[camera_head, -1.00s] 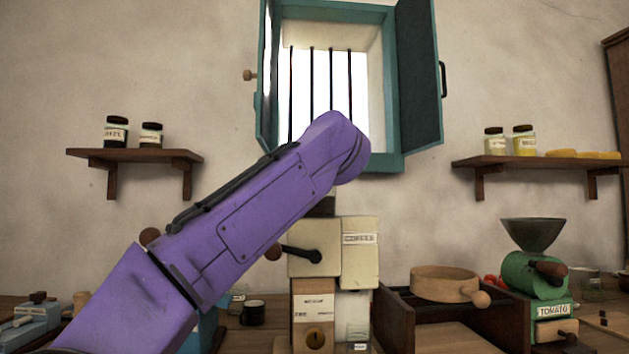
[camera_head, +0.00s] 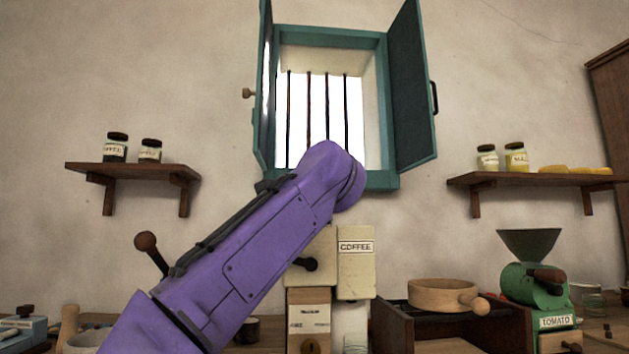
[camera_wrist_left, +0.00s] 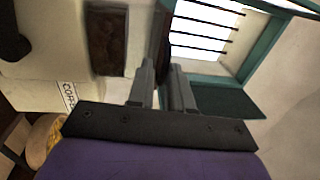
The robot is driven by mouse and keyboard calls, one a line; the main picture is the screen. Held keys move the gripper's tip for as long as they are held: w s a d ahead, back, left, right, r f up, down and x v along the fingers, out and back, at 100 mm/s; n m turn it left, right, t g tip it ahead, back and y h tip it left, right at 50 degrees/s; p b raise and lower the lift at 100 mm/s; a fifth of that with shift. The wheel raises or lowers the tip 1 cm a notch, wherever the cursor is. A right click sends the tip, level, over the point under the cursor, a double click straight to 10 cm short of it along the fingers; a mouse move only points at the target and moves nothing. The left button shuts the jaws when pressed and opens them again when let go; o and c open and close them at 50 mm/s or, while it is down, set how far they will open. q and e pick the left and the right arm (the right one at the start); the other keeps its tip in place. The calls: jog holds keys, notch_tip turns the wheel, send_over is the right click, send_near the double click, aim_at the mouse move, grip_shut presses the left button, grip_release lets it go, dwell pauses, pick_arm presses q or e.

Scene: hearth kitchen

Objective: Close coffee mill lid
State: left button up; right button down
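The cream coffee mill (camera_head: 355,270), labelled COFFEE, stands below the window in the head view, its upper left part behind my purple left arm. In the left wrist view the mill (camera_wrist_left: 50,70) fills the left side, with a dark brown rectangular opening (camera_wrist_left: 108,42) in its top. The dark brown lid (camera_wrist_left: 163,40) stands raised beside the opening, nearly edge-on. My left gripper (camera_wrist_left: 161,78) has its fingers apart, with the lid's edge showing in the gap; contact is unclear. The head view hides this gripper behind its arm. My right gripper is not in view.
A wooden sieve (camera_head: 440,294) and a green tomato mill (camera_head: 538,285) stand to the right. The barred window (camera_head: 325,110) has open shutters. Wall shelves with jars flank it, the left shelf (camera_head: 130,170) and the right shelf (camera_head: 540,180). The wall space between is free.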

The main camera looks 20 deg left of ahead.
pick_arm(q)
jog(key=shift+o, duration=1.2)
jog(key=shift+w+f, duration=0.1)
jog(key=shift+f, duration=0.1)
jog(key=b+v, duration=0.5)
jog(key=v, duration=0.5)
jog(key=shift+s+b, duration=0.3)
jog(key=shift+b, duration=0.05)
